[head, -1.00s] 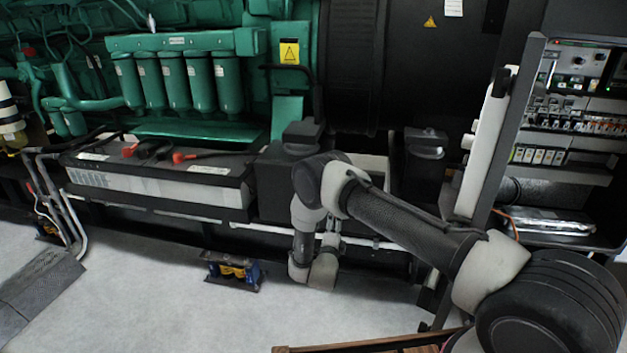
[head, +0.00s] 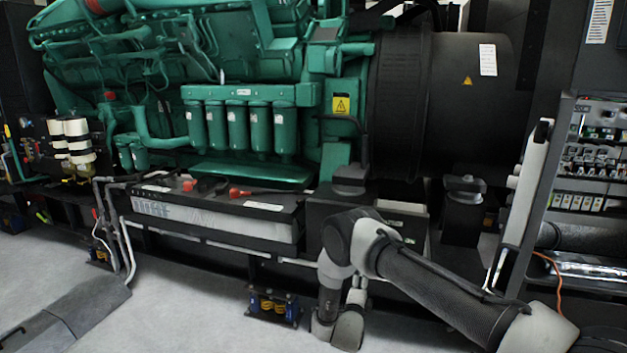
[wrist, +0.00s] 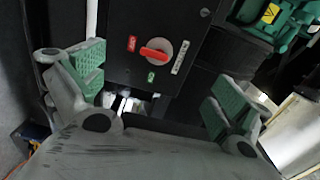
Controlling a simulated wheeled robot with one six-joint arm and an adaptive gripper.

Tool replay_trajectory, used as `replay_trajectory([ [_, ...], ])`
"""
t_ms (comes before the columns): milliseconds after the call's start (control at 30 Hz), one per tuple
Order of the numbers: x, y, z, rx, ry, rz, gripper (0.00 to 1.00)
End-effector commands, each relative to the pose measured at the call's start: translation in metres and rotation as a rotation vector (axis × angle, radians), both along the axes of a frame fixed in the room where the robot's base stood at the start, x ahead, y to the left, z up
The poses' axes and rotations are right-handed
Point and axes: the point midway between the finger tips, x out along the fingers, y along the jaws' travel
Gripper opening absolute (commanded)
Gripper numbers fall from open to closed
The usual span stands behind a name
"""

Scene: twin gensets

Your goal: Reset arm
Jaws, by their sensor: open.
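My gripper (wrist: 148,88) shows in the wrist view with its two green-padded fingers spread wide apart and nothing between them. Beyond the fingers is a dark panel with a red rotary switch handle (wrist: 156,54) on a pale round plate, with a red label to its left and a green label below it. The handle lies slanted, nearly horizontal. The fingers do not appear to touch it. In the head view my arm (head: 430,285) reaches from the lower right to the left and bends down in front of the genset base; the gripper's fingers are not visible there.
The green genset engine (head: 200,50) stands behind, with a battery box (head: 215,215) along its base. An open electrical cabinet (head: 600,150) with its door (head: 530,200) swung out stands at the right. A spring mount (head: 273,305) sits on the floor.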

Motion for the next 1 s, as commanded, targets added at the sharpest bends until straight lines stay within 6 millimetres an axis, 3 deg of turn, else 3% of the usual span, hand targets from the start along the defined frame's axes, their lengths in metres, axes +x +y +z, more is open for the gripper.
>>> replay_trajectory([
  [367,-0.003,0.012,-0.053,-0.143,0.276,0.081,1.00],
  [567,-0.028,0.020,-0.106,-0.262,0.535,0.207,1.00],
  [700,-0.058,0.030,-0.136,-0.363,0.755,0.349,1.00],
  [800,-0.079,0.041,-0.139,-0.440,0.911,0.486,1.00],
  [867,-0.092,0.047,-0.131,-0.489,1.005,0.585,1.00],
  [1000,-0.124,0.055,-0.081,-0.607,1.195,0.849,1.00],
])
